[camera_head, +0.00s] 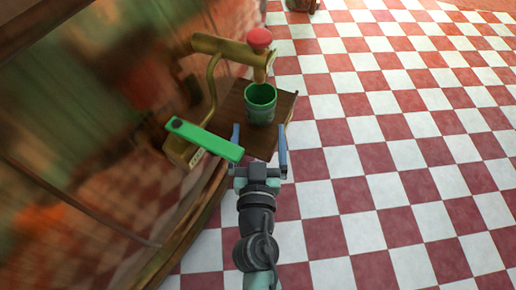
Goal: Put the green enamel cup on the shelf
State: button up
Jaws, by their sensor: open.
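The green enamel cup (261,112) stands upright on a small dark wooden shelf (283,104). It is under a brass fixture (228,50) with a red knob (258,38). My gripper (259,135) is just in front of the cup, below it in the picture. Its two blue fingers are apart, with nothing seen held between them. The fingertips point toward the cup; I cannot tell whether they touch it.
A green handle-like bar (205,139) extends from a brass box (182,152) to the left of my gripper, close to the left finger. A large reflective copper surface (90,130) fills the left side. Red and white checkered floor (390,157) lies open at right.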

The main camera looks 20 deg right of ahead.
jog(key=shift+v, duration=1.95)
